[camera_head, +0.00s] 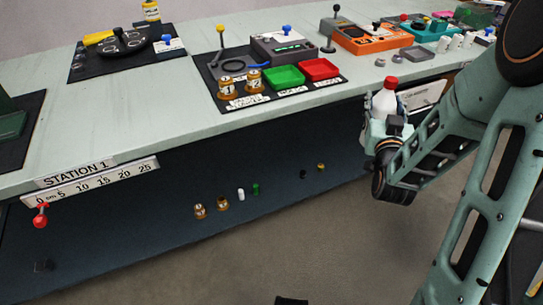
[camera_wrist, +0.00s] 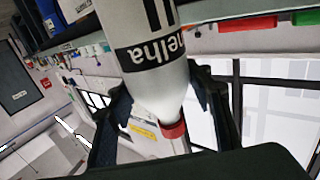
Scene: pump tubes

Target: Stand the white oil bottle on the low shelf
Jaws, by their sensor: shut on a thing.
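The white oil bottle (camera_head: 384,101) has a red cap and looks roughly upright in the head view, beside the bench's front edge. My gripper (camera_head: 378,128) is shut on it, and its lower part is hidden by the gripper. In the wrist view the bottle (camera_wrist: 160,75) fills the space between the two dark fingers of my gripper (camera_wrist: 162,92), with a black-and-white label and its red cap toward the camera. The low shelf (camera_head: 130,225) is the dark surface under the bench, to the left of and below the bottle.
The shelf's left part looks mostly clear.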

